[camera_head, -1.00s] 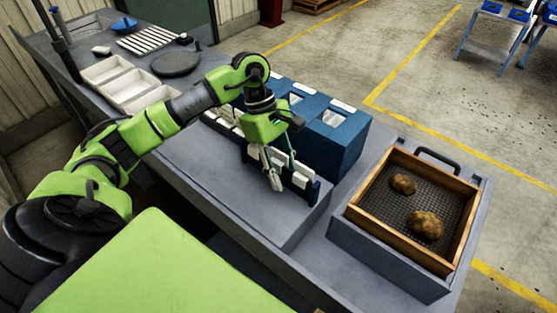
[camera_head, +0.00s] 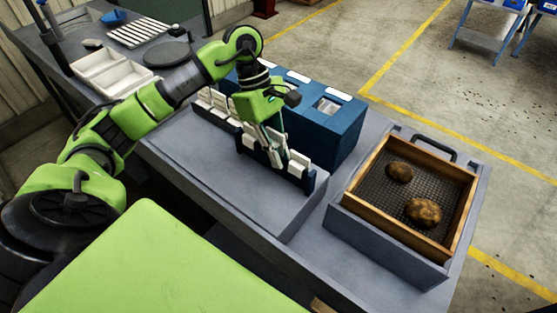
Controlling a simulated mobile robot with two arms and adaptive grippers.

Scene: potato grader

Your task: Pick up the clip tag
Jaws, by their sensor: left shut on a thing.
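Several white clip tags (camera_head: 297,162) stand in a row in a dark rack (camera_head: 309,184) on the grey bench, in front of a blue block of bins. My left gripper (camera_head: 280,156) points down at the rack's near right part. Its fingers are close together and shut on a clip tag among the others. The fingers hide most of that tag, and I cannot tell whether it is clear of the rack. My right gripper is not in view.
A blue bin block (camera_head: 330,125) stands right behind the rack. A wood-framed mesh sieve (camera_head: 378,221) with two potatoes (camera_head: 423,211) is at the right. White trays (camera_head: 122,83) and a dark round plate (camera_head: 168,54) lie at the far left. The bench front is clear.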

